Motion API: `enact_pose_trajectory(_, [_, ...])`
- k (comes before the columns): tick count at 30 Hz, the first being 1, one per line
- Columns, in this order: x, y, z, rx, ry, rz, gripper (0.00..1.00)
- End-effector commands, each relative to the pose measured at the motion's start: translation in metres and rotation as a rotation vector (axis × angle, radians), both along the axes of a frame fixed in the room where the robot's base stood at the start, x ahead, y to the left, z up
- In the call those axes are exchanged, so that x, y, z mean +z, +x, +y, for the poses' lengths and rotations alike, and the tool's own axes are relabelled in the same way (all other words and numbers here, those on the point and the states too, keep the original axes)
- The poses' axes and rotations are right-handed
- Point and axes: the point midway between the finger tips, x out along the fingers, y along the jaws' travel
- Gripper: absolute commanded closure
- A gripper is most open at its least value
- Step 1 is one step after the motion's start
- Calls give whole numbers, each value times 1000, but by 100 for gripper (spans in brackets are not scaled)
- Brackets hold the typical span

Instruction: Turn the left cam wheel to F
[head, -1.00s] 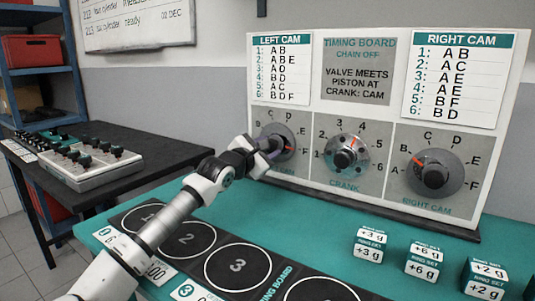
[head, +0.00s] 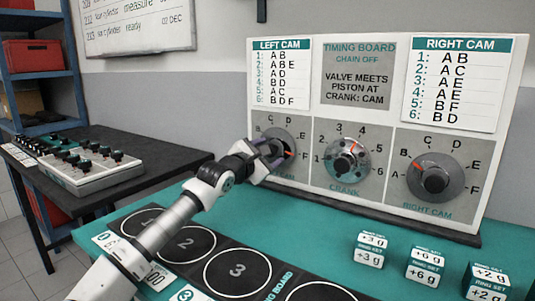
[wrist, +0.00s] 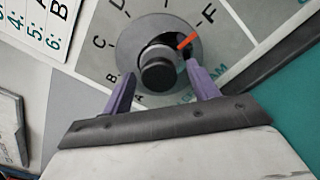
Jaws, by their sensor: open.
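The left cam wheel (head: 285,138) is a grey disc with a black centre knob, at the left end of the timing board (head: 360,42). In the wrist view its black knob (wrist: 158,72) and red pointer (wrist: 187,41) show clearly. The pointer points at or very near the letter F (wrist: 210,15). My gripper (wrist: 160,72) is open, with its purple fingers apart on either side of the knob; whether they touch it I cannot tell. In the head view my gripper (head: 265,157) is in front of the wheel's lower left and hides part of it.
The crank dial (head: 346,160) and right cam wheel (head: 435,180) are to the right. Weight blocks (head: 368,257) stand on the teal bench (head: 320,217). A black mat (head: 200,270) with numbered circles lies under my arm. A side table (head: 130,192) is at left.

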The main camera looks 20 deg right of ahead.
Motion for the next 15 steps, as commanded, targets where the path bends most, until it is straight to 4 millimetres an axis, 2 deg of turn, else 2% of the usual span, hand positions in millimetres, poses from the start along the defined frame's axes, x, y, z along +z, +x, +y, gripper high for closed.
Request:
enact_pose_trajectory(6, [-1, -11, 16, 1, -2, -1, 40])
enact_pose_trajectory(15, [-1, -53, 70, 2, -2, -1, 40])
